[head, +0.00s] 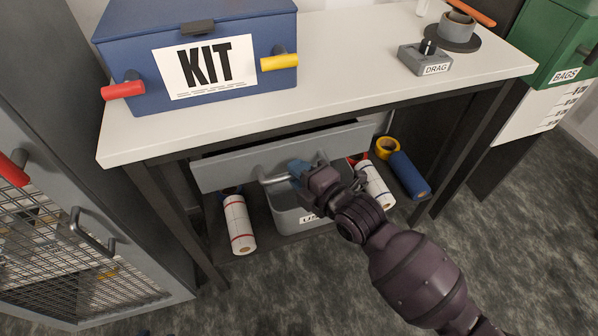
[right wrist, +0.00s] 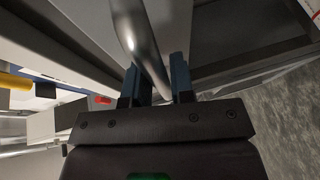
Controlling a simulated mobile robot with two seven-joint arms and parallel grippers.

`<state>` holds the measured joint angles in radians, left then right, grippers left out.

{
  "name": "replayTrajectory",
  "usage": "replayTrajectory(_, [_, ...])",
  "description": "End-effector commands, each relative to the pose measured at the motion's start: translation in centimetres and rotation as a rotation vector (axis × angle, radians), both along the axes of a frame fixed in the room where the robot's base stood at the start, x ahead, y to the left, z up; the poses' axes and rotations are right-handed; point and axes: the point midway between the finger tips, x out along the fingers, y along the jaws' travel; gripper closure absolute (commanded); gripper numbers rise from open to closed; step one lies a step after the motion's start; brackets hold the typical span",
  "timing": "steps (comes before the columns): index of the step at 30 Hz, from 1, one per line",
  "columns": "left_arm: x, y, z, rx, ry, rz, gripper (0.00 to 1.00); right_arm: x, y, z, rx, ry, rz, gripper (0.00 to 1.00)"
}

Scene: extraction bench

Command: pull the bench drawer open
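The bench drawer (head: 240,169) is a grey front under the white bench top, standing a little out, with a dark gap above it. Its metal bar handle (head: 273,179) runs across the front. My right gripper (head: 298,171) is at the handle's right part. In the right wrist view, the handle (right wrist: 144,50) passes between the two blue fingers of my right gripper (right wrist: 157,80), which are closed around it. Of my left arm, only a small blue bit, perhaps a fingertip, shows at the bottom edge of the head view.
A blue KIT box (head: 130,60) and a grey DRAG block (head: 425,61) stand on the bench top (head: 340,65). Below the drawer are a grey bin (head: 290,213) and rolls, including a white one (head: 238,226). A mesh cabinet (head: 70,270) stands close at left. Floor in front is clear.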

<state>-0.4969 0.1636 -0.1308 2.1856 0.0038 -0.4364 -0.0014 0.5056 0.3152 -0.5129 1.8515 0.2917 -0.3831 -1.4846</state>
Motion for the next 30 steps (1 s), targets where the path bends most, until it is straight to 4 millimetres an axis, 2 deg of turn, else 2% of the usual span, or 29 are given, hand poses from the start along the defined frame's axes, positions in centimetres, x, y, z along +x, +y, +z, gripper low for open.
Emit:
replayTrajectory(1, [-0.1, 0.0, -0.1, 0.0, 0.003, 0.001, 0.57, 0.0, 0.0, 0.0, 0.0, 0.0, 0.0, 0.85])
replayTrajectory(4, [-0.3, 0.0, -0.2, 0.001, 0.007, 0.002, 0.57, 0.0, 0.0, 0.0, 0.0, 0.0, 0.0, 1.0])
replayTrajectory(12, [-0.6, 0.1, -0.4, 0.001, 0.015, 0.004, 0.57, -0.1, 0.0, 0.0, 0.0, 0.0, 0.0, 1.0])
replayTrajectory(17, [-0.2, 0.1, 0.3, 0.0, 0.0, 0.004, 0.57, -0.9, -0.3, 0.2, -0.001, -0.002, 0.0, 1.0])
replayTrajectory(20, [0.3, 0.1, 1.3, 0.0, -0.022, 0.004, 0.57, -2.1, -0.7, 0.4, -0.002, -0.003, 0.001, 1.0])
replayTrajectory(27, [1.6, -0.2, 4.5, -0.005, -0.084, 0.004, 0.57, -6.8, -2.3, 0.8, -0.005, -0.007, 0.001, 1.0])
replayTrajectory(30, [1.7, -0.4, 5.2, -0.009, -0.09, 0.006, 0.57, -8.5, -2.8, 0.7, -0.004, -0.006, 0.002, 1.0])
